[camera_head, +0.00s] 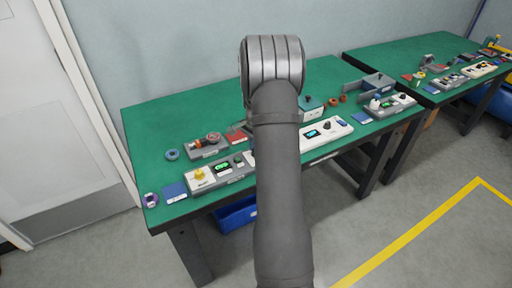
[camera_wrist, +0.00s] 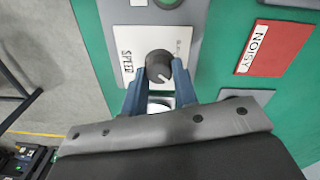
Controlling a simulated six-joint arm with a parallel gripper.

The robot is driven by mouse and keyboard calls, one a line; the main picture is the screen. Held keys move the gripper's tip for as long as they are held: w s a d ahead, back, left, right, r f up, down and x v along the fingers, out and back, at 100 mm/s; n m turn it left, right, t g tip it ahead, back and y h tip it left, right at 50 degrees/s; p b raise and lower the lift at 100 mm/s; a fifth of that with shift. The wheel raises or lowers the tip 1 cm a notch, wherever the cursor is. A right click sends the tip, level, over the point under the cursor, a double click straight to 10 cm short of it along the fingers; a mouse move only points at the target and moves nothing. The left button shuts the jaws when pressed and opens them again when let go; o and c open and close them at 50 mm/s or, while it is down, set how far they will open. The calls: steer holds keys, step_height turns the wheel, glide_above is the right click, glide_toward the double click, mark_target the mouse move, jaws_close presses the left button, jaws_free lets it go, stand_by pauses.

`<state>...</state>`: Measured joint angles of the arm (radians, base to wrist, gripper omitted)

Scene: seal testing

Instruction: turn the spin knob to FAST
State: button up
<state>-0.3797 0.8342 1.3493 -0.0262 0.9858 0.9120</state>
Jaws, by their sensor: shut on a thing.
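A dark round knob (camera_wrist: 157,60) stands on a white panel (camera_wrist: 125,20) in the wrist view. Black lettering reading SPEED runs beside it, and smaller marks on its other side are too small to read. A pale pointer line on the knob points toward the lower right of the picture. My gripper (camera_wrist: 159,71) has its two blue fingers on either side of the knob, shut on it. In the head view my arm hides the gripper and the knob.
A red card reading NOISY (camera_wrist: 275,48) lies on the green mat in the wrist view. In the head view, the green table (camera_head: 150,130) holds a panel with a yellow knob (camera_head: 199,175), a white device (camera_head: 325,133) and blue cards. A second table stands at the right.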

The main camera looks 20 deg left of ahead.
steer(key=o, duration=1)
steer(key=r, duration=1.7)
steer(key=shift+w+a+r, duration=0.15)
steer(key=shift+a+r, duration=0.1)
steer(key=shift+f, duration=0.1)
steer(key=f, duration=1.7)
steer(key=shift+d+f, duration=0.15)
steer(key=shift+d, duration=0.15)
